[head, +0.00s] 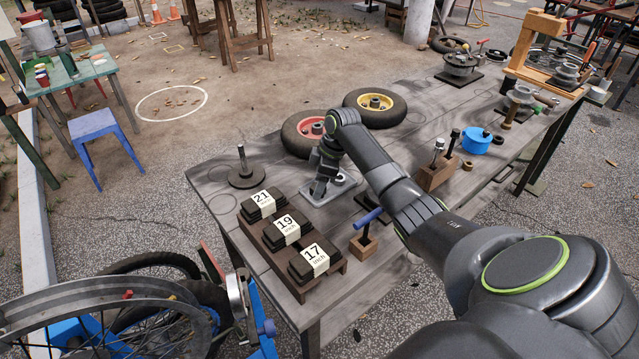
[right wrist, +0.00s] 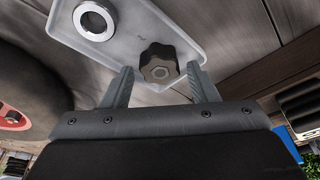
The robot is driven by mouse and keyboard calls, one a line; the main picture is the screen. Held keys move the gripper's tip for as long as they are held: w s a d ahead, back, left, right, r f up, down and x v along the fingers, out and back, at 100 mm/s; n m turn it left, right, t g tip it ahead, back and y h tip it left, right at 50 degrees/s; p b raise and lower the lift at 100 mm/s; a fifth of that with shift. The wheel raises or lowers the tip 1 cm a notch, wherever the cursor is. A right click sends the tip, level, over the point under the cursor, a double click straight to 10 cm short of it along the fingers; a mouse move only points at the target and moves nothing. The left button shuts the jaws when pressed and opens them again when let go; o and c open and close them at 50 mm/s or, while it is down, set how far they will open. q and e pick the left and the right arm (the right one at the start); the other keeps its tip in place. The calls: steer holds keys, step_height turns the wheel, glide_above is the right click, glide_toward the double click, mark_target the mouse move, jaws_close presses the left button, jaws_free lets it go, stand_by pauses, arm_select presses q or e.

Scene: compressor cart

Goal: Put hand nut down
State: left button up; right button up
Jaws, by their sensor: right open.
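My right gripper (right wrist: 160,72) is open, with one finger on each side of the nut and a visible gap to each. In the head view my right gripper (head: 321,186) points down at the tray (head: 343,186) on the workbench, and hides the nut. A metal ring (right wrist: 95,21) lies at the tray's other end. My left gripper is not in view.
Wheels with a red hub (head: 311,127) and a yellow hub (head: 375,103) lie behind the tray. A flange with an upright post (head: 246,172) stands left. A rack of labelled blocks (head: 301,277) and a blue-handled tool (head: 366,226) are in front.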

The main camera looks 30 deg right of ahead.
steer(key=v, duration=1.1)
steer(key=shift+r, duration=0.3)
steer(key=shift+s, duration=0.1)
